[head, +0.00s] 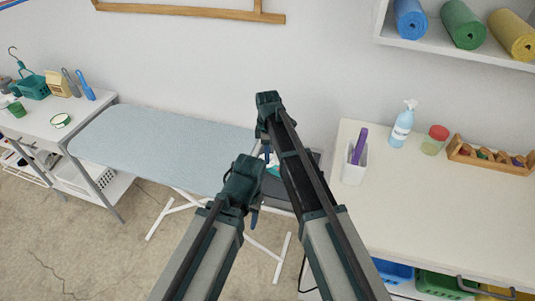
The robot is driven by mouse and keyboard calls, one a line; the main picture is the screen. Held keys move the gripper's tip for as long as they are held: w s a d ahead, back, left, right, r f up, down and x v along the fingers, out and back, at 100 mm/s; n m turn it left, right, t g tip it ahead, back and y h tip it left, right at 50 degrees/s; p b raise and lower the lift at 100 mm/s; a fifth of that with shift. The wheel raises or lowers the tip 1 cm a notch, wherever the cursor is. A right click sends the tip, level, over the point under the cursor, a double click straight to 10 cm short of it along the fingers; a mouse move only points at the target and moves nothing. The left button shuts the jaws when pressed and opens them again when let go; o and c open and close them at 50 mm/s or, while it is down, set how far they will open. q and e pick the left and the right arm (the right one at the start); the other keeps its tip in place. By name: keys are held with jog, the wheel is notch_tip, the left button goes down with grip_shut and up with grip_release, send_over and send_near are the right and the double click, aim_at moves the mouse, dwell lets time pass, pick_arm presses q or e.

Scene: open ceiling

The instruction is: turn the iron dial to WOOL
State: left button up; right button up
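The ironing board (165,148) has a pale blue cover and stands along the wall. At its right end is a dark grey rest (276,191). A small teal and white patch (273,168) above the rest looks like part of the iron, which is mostly hidden behind my arms. Its dial and markings cannot be seen. My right gripper (267,149) is small and partly covered by its own arm, close to the teal patch. My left gripper (255,217) shows only as a bluish tip beside its arm, in front of the board's end. Neither opening can be made out.
A white counter (440,215) at the right holds a white cup with a purple item (355,160), a spray bottle (402,124), a jar (434,140) and a wooden rack (490,157). A white side table (40,125) with small items stands left. A shelf with rolls is above right.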

grip_shut()
jog(key=m, duration=0.5)
jog(key=shift+m, duration=0.3)
jog(key=m, duration=0.4)
jog(key=shift+m, duration=0.4)
dwell(0.3)
jog(key=o, duration=0.7)
grip_release()
